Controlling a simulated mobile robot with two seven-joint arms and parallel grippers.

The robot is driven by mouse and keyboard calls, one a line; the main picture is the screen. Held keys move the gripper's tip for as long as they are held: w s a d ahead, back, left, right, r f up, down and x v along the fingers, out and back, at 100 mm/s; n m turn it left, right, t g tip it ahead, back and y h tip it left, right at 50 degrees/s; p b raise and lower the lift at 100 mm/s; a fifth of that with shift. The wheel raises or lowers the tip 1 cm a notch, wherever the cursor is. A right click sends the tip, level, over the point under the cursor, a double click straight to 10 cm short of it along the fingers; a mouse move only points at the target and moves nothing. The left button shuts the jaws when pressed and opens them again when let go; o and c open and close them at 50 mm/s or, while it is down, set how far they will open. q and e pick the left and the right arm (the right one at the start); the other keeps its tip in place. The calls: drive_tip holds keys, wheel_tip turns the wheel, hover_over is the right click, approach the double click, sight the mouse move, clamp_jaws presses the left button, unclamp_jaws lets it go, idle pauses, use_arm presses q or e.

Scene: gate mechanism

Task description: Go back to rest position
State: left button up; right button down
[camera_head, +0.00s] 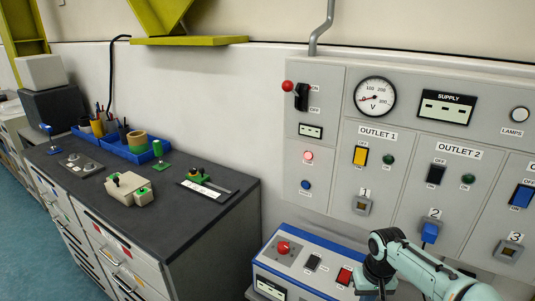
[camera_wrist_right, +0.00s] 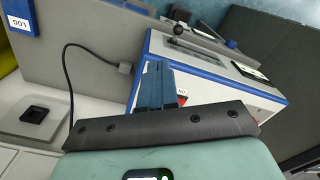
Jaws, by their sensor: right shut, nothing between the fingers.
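My right arm (camera_head: 425,272) comes in at the lower right of the head view, in front of the wall panel and over the right end of the blue-and-white control box (camera_head: 330,256). Its hand points down there, and its fingertips are not clear in that view. In the right wrist view my right gripper (camera_wrist_right: 157,70) has its two blue-grey fingers together, with nothing held between them. The control box (camera_wrist_right: 215,82) lies beyond the fingers. My left gripper is in neither view.
The wall panel (camera_head: 405,130) carries switches, a round meter (camera_head: 375,97) and numbered sockets. A blue plug (camera_head: 430,232) sits at socket 2. A dark-topped cabinet (camera_head: 215,214) at left bears blue trays (camera_head: 120,147) and small fixtures. A black cable (camera_wrist_right: 70,75) shows in the wrist view.

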drive_tip(key=s+a+f+y, duration=0.2)
drive_tip(key=a+f, duration=0.2)
drive_tip(key=f, duration=0.7)
drive_tip(key=s+a+f+y, duration=0.1)
drive_tip(key=s+a+f, duration=0.3)
drive_tip(key=f, duration=0.8)
drive_tip(key=s+a+f+m, duration=0.1)
drive_tip(key=s+a+f, duration=0.1)
drive_tip(key=s+f, duration=0.4)
drive_tip(key=s+a+f+m, duration=0.2)
drive_tip(key=s+f, duration=0.4)
drive_tip(key=s, duration=0.6)
drive_tip(key=shift+s+a+f+m+y, duration=0.15)
drive_tip(key=shift+a+m+y, duration=0.15)
drive_tip(key=shift+a, duration=0.15)
